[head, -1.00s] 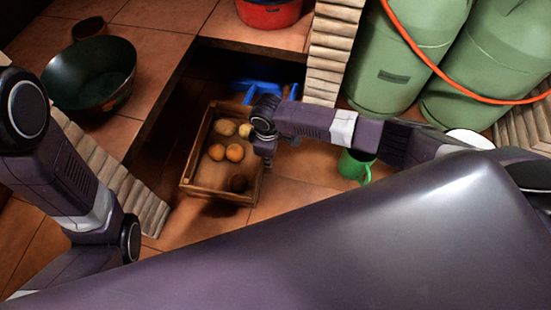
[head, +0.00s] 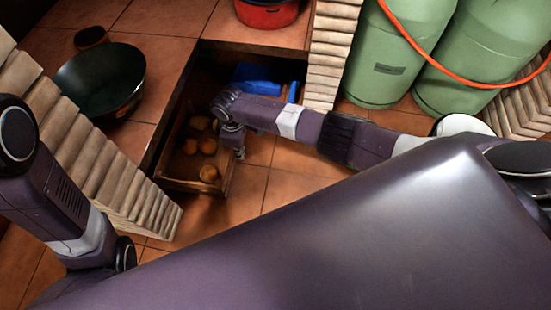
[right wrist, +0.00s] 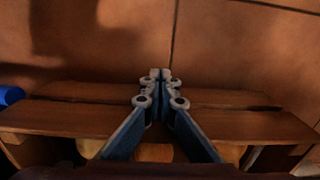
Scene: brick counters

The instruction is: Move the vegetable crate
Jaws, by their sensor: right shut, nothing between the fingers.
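The vegetable crate (head: 187,186) is a wooden box on the tiled floor, partly in the shaded opening under the counter. Several round yellow-orange vegetables (head: 208,173) lie in it. My right gripper (head: 239,152) is at the crate's right side, shut and empty. In the right wrist view, its closed fingers (right wrist: 160,76) cross in front of the crate's wooden slats (right wrist: 60,119); I cannot tell whether they touch. Parts of vegetables show low between and beside the fingers. My left arm is at the left edge of the head view, and its gripper is out of sight.
A blue object (head: 257,78) lies behind the crate in the opening. A dark bowl (head: 100,82) and a red pot (head: 268,14) stand on the counter. Green gas cylinders (head: 385,60) stand at the right. Brick pillars (head: 328,55) flank the opening. Floor right of the crate is clear.

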